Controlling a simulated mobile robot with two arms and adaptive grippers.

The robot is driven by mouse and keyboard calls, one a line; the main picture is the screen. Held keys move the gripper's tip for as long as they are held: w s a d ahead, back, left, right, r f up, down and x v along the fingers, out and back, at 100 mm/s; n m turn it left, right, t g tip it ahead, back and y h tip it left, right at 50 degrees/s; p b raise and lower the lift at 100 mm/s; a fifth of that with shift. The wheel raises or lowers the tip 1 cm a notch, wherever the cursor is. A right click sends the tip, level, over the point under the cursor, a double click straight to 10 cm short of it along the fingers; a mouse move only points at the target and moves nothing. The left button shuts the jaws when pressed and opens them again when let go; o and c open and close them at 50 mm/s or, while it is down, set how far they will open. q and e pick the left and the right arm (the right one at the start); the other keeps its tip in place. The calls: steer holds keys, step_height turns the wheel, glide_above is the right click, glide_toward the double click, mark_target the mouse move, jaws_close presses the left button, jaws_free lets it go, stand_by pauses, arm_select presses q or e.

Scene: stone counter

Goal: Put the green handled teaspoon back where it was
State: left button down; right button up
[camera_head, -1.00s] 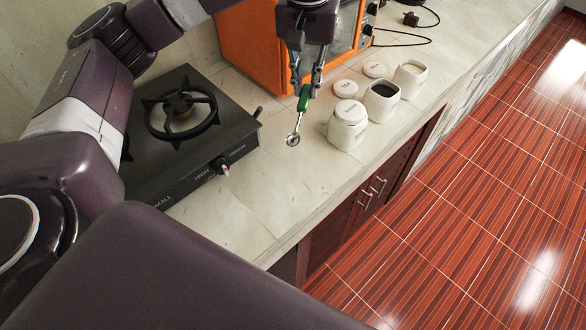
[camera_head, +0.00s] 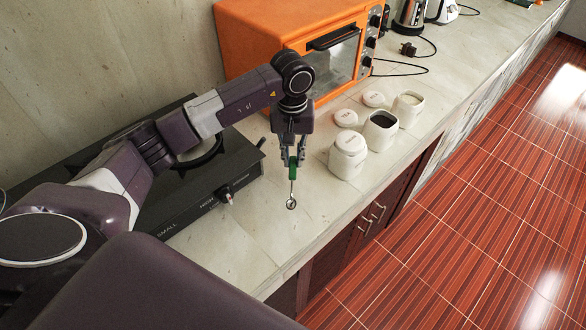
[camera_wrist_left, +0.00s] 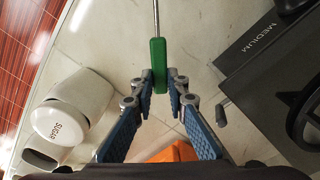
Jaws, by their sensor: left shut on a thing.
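The teaspoon has a green handle (camera_head: 292,166) and a metal bowl (camera_head: 291,204). My left gripper (camera_head: 293,160) is shut on the green handle, and the spoon hangs from it, bowl downward, over the counter. In the left wrist view my left gripper (camera_wrist_left: 158,82) pinches the green handle (camera_wrist_left: 158,62) between both fingertips, and the metal shaft runs off the top edge. Whether the bowl touches the counter, I cannot tell. My right gripper is not in view.
A lidded white sugar jar (camera_head: 348,156) stands right of the gripper. Two open jars, one dark inside (camera_head: 381,131) and one pale (camera_head: 407,110), stand beyond it with loose lids. A black stove (camera_head: 215,190) is left; an orange oven (camera_head: 290,40) is behind. Front counter is clear.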

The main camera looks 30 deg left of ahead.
mark_target(293, 173)
arm_select(q)
step_height(293, 173, down, 3)
steer(key=shift+r, duration=0.2)
step_height(293, 173, down, 4)
steer(key=shift+p, duration=0.8)
steer(key=shift+f, duration=0.1)
steer(key=shift+f, duration=0.1)
steer(key=c, duration=1.9)
jaws_free()
